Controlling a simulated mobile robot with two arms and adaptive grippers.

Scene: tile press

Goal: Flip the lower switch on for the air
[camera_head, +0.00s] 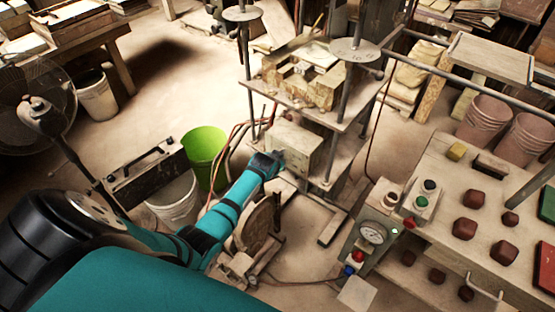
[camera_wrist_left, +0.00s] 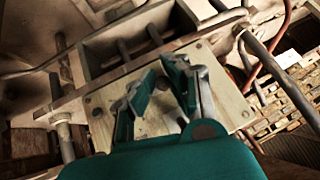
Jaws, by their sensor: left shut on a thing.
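A beige box (camera_head: 296,146) is mounted on the press frame, and its flat plate (camera_wrist_left: 232,103) fills the middle of the left wrist view. My left gripper (camera_head: 275,160) reaches up to the box's left side, with my teal arm behind it. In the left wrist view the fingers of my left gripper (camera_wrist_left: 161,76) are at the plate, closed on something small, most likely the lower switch. The fingers hide that switch, so I cannot see its position. My right gripper is not in view.
A control box with a gauge (camera_head: 373,233) and buttons stands at the right, beside a table (camera_head: 440,183) with several dark red blocks. A green bucket (camera_head: 205,147) and a white bucket (camera_head: 175,202) stand left of my arm. Open floor (camera_head: 170,80) lies behind them.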

